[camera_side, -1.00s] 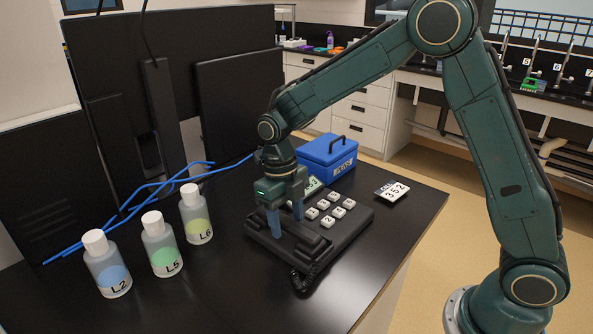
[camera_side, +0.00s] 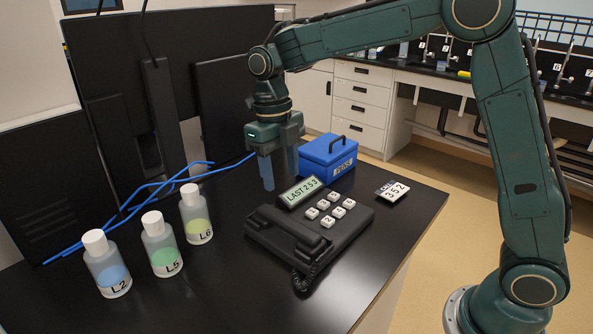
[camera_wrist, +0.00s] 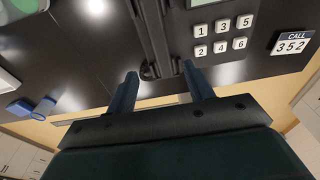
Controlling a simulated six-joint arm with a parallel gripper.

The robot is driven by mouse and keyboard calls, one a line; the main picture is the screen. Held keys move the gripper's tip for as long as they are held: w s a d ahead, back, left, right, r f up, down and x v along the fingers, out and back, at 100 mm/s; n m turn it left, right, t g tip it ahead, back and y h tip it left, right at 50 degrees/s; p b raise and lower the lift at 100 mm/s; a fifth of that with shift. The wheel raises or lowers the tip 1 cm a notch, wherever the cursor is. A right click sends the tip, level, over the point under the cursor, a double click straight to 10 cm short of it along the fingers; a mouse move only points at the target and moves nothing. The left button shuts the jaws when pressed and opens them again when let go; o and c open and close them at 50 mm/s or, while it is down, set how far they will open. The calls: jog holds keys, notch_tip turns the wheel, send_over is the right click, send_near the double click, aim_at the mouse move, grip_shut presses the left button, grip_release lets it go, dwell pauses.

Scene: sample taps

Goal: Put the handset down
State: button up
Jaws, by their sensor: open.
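The black handset (camera_side: 288,230) lies on the left side of the black desk phone (camera_side: 345,226), apparently seated in its cradle. Its coiled cord (camera_side: 301,283) hangs at the front end. My gripper (camera_side: 280,180) is open and empty, raised above and behind the handset, clear of it. In the wrist view the handset (camera_wrist: 153,28) shows as a dark bar beyond my open fingers (camera_wrist: 160,71). The phone's display (camera_side: 301,192) reads LAST 253. Numbered white keys (camera_side: 328,210) sit right of the handset.
Bottles L2 (camera_side: 108,267), L5 (camera_side: 161,246) and L6 (camera_side: 196,216) stand left of the phone. A blue box (camera_side: 327,160) stands behind it. A card (camera_side: 394,190) reading CALL 352 (camera_wrist: 292,43) lies to the right. Blue cables (camera_side: 165,183) and dark monitors (camera_side: 236,105) are behind.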

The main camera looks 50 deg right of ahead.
dwell(0.6)
jog(key=s+d+r+m+t, duration=0.35)
jog(key=s+r+m, duration=0.35)
jog(key=s+m, duration=0.7)
jog(key=s+d+f+m+t, duration=0.1)
jog(key=s+m, duration=0.4)
jog(key=m, duration=0.6)
jog(key=s+d+m+t, duration=0.2)
jog(key=s+m, duration=0.4)
jog(key=m, duration=0.5)
jog(key=shift+s+d+f, duration=0.25)
jog(key=shift+d+f, duration=0.1)
jog(key=shift+t, duration=0.25)
